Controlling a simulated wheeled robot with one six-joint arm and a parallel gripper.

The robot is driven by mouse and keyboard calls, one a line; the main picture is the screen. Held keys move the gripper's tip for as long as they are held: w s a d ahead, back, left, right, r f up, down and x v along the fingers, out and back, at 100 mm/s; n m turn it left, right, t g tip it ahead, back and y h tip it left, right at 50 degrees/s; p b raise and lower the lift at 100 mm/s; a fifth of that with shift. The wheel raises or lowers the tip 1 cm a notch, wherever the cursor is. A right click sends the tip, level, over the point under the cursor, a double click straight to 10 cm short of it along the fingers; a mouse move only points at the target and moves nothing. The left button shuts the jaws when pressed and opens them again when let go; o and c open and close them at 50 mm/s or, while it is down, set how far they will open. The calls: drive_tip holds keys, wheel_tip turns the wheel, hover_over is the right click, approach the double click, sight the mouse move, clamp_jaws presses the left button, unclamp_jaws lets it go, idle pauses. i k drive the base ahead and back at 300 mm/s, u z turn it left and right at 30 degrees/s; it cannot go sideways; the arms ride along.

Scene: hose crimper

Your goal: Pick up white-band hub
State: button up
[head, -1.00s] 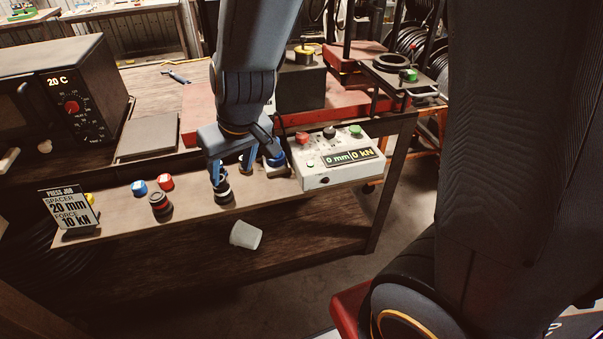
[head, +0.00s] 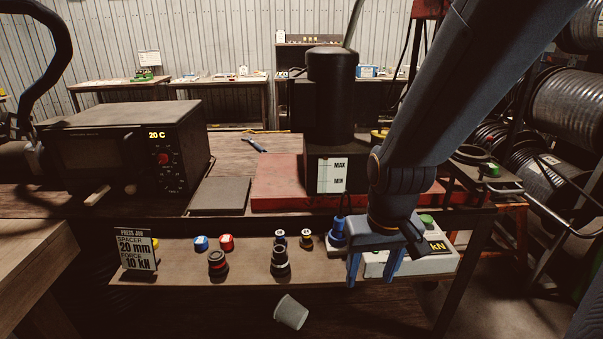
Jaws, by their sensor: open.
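The white-band hub (head: 280,264) is a short black round part with a pale band. It stands upright on the narrow front shelf (head: 180,272) of the bench. My gripper (head: 371,278) points down, open, to the right of the hub and apart from it. A similar black hub with a red band (head: 217,264) stands to the left of the white-band hub.
Blue (head: 201,243) and red (head: 227,242) caps and a brass-coloured part (head: 306,239) stand behind the hubs. A tall blue part (head: 337,233) is left of my wrist. A job sign (head: 136,250) stands at left. A white cup (head: 291,312) lies below the shelf.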

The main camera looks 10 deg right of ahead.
sight(279, 269)
drive_tip(key=k, duration=0.5)
drive_tip(key=u, duration=1.5)
drive_tip(key=i, duration=1)
drive_tip(key=z, duration=2.2)
